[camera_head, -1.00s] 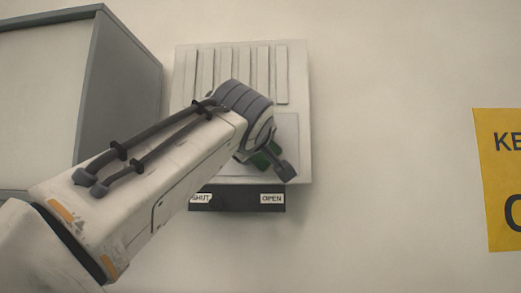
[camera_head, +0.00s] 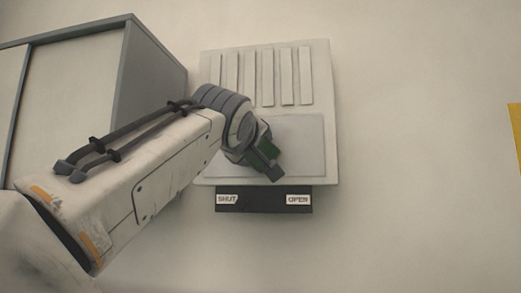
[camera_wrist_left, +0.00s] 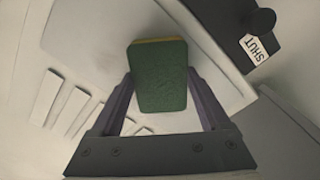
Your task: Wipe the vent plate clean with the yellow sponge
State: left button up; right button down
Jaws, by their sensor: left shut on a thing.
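The vent plate (camera_head: 319,110) is a pale wall panel with upright slats above and a greyer rectangular patch below; part of it also shows in the left wrist view (camera_wrist_left: 70,55). My left gripper (camera_head: 268,163) is in front of the lower part of the plate. It is shut on the sponge (camera_wrist_left: 160,80), which shows a green broad face and a thin yellow edge between the two fingers. In the head view only a little of the sponge's green (camera_head: 274,147) shows. Whether the sponge touches the plate I cannot tell. My right gripper is out of view.
A black strip (camera_head: 264,203) labelled SHUT and OPEN is below the plate. In the wrist view a dark round knob (camera_wrist_left: 262,21) is on the strip. A grey-framed cabinet (camera_head: 152,75) is to the left. A yellow sign (camera_head: 516,135) is at the right edge. The wall between is bare.

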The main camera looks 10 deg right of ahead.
aim_at(279, 141)
pick_arm(q)
jog(key=shift+w+a+r+p, duration=1.15)
jog(key=shift+a+r+p, duration=0.2)
jog(key=shift+a, duration=1.95)
jog(key=shift+s+d+f, duration=0.1)
jog(key=shift+s+d, duration=0.5)
jog(key=shift+d, duration=1.25)
jog(key=shift+s+d+f, duration=0.1)
jog(key=shift+s+d, duration=0.5)
jog(key=shift+d, duration=1.2)
jog(key=shift+s+d, duration=0.6)
jog(key=shift+d, duration=1.25)
jog(key=shift+s+d+p, duration=0.25)
jog(key=shift+s+d, duration=0.05)
jog(key=shift+d, duration=0.6)
jog(key=shift+s+d+p, duration=0.2)
jog(key=shift+s+d, duration=0.1)
jog(key=shift+d, duration=0.6)
jog(key=w+a+b, duration=0.1)
jog(key=w+a, duration=0.1)
jog(key=a, duration=0.5)
jog(key=w+a, duration=0.3)
jog(key=a, duration=0.4)
jog(key=shift+a+b, duration=0.3)
jog(key=shift+b, duration=0.05)
